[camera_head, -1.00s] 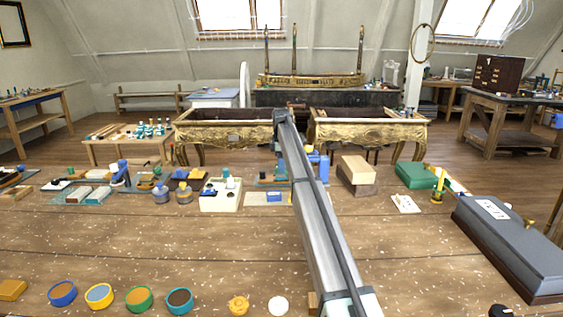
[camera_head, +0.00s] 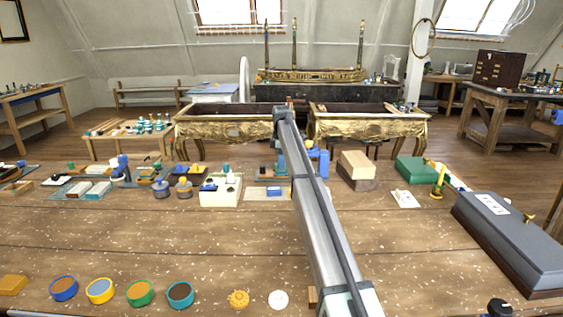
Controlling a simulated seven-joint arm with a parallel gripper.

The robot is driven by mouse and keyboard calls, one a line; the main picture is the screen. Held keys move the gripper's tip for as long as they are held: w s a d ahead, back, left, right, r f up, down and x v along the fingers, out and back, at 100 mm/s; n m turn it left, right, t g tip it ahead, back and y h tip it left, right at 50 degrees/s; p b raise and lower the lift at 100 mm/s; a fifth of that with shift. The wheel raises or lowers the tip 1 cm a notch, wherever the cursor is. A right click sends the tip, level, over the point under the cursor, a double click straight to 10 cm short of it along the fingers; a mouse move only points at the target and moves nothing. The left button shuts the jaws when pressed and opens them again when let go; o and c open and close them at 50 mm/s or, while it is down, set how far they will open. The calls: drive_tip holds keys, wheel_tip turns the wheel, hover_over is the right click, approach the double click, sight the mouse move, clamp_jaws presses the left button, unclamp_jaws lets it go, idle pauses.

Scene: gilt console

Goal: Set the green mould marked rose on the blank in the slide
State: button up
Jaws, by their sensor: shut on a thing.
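A green-rimmed round mould (camera_head: 139,293) with an orange-brown inside lies on the bench at the front left. A teal-rimmed round one (camera_head: 180,295) is just right of it. I cannot read a rose mark on either. A pale flat piece with a small blue part (camera_head: 266,192) lies mid-bench, left of my arm; I cannot tell whether it is the slide, and no blank is clear. My arm reaches from the bottom edge over the bench to its raised end near the middle. My gripper is hidden behind my arm, so its hold does not show.
More round moulds, blue (camera_head: 63,289) and yellow (camera_head: 99,290), stand in the front row. A yellow rosette (camera_head: 238,299) and white disc (camera_head: 278,299) lie near them. A grey case (camera_head: 510,240) fills the right. The bench's left middle is clear.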

idle(0.3)
drive_tip(key=o, duration=1.2)
wheel_tip(320, 180, up, 14)
drive_tip(key=shift+f, duration=0.15)
